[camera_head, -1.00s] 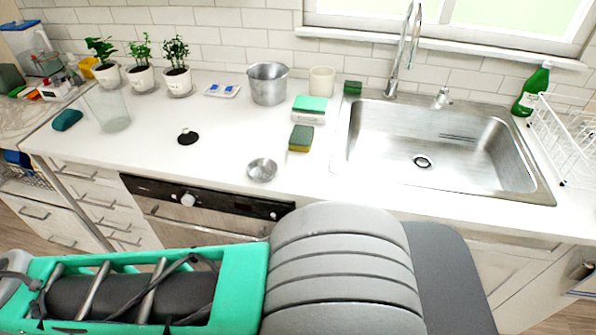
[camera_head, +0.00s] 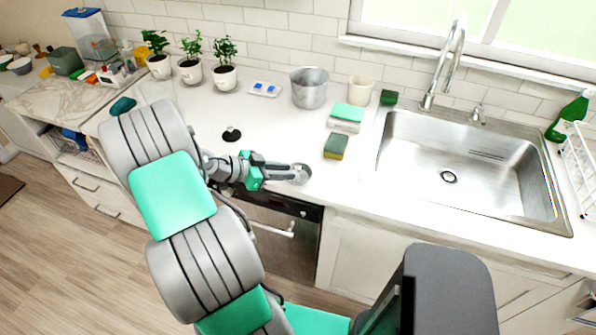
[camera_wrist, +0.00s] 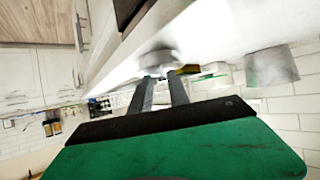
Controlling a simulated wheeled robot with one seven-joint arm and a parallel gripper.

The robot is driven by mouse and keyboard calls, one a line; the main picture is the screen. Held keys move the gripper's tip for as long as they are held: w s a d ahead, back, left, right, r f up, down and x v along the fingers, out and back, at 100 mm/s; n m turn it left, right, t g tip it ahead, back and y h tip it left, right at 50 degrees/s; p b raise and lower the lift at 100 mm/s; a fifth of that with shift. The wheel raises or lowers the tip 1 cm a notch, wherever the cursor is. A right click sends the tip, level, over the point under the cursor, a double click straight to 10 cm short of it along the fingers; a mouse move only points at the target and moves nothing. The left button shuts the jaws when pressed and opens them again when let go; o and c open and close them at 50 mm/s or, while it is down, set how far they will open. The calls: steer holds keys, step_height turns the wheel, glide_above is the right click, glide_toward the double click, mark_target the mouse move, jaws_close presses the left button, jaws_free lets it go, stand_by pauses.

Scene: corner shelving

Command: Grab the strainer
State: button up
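The strainer is probably the small round metal bowl (camera_head: 302,173) near the counter's front edge. It also shows in the wrist view (camera_wrist: 158,58), just beyond my fingertips. My gripper (camera_head: 288,173) reaches in from the left, low over the counter, with its tips at the bowl's near left side. In the wrist view my two fingers (camera_wrist: 160,77) stand apart with a gap between them, lined up with the bowl. I cannot tell whether the tips touch its rim. The gripper covers part of the bowl's left side in the head view.
A yellow-green sponge (camera_head: 336,146) lies just right of the bowl. A metal pot (camera_head: 309,90), a cream cup (camera_head: 361,88) and a black knob-like lid (camera_head: 232,134) stand behind. The sink (camera_head: 455,175) is to the right. The oven front (camera_head: 280,235) is below.

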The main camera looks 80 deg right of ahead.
mark_target(298, 173)
steer(key=p+x, duration=0.1)
steer(key=x, duration=0.3)
steer(key=shift+w, duration=0.1)
steer(key=shift+c, duration=0.5)
jaws_close()
